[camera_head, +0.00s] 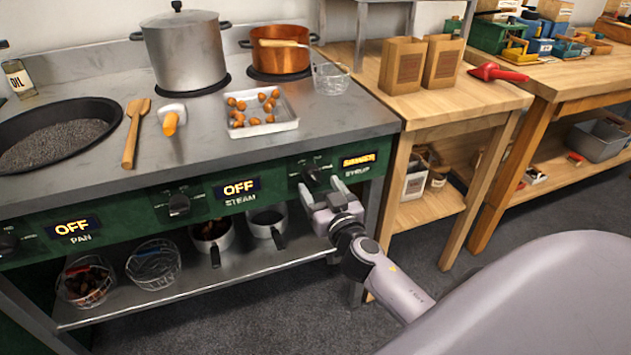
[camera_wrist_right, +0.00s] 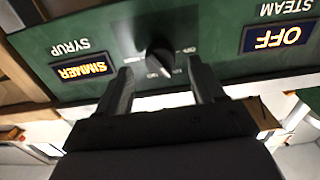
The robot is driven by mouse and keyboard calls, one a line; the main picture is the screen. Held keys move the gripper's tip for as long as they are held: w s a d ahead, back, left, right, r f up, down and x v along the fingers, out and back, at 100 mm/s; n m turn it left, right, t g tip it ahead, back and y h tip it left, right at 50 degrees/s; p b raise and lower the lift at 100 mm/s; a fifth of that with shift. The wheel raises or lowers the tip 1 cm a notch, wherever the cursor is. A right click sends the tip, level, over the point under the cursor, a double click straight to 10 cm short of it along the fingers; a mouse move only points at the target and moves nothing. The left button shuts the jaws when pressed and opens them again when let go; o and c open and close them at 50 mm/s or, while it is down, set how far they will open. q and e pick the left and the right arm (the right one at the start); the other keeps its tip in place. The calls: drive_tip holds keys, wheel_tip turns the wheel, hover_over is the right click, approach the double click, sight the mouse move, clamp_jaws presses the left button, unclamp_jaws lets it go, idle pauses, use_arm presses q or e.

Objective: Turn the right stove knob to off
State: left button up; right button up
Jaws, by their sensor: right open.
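The right stove knob (camera_head: 312,175) is black and sits on the green front panel, beside the label SYRUP. Its display (camera_head: 359,160) glows orange and reads SIMMER. My right gripper (camera_head: 322,196) is just in front of and slightly below the knob, with its fingers apart. In the right wrist view, which is upside down, the knob (camera_wrist_right: 160,57) lies between and beyond the two open fingertips (camera_wrist_right: 160,75). The gap looks empty, and I cannot tell whether a finger touches the knob. My left gripper is not in view.
The STEAM knob (camera_head: 179,204) and PAN knob (camera_head: 8,243) sit further left, both displays reading OFF. A white tray of chestnuts (camera_head: 290,122) and a steel pot (camera_head: 185,55) stand on the stove top. A wooden table (camera_head: 450,105) adjoins on the right. The lower shelf (camera_head: 190,285) holds baskets and pans.

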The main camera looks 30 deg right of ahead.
sight(316, 181)
drive_tip(key=shift+x, duration=1.6)
drive_tip(key=c, duration=1.1)
drive_tip(key=shift+o, duration=0.2)
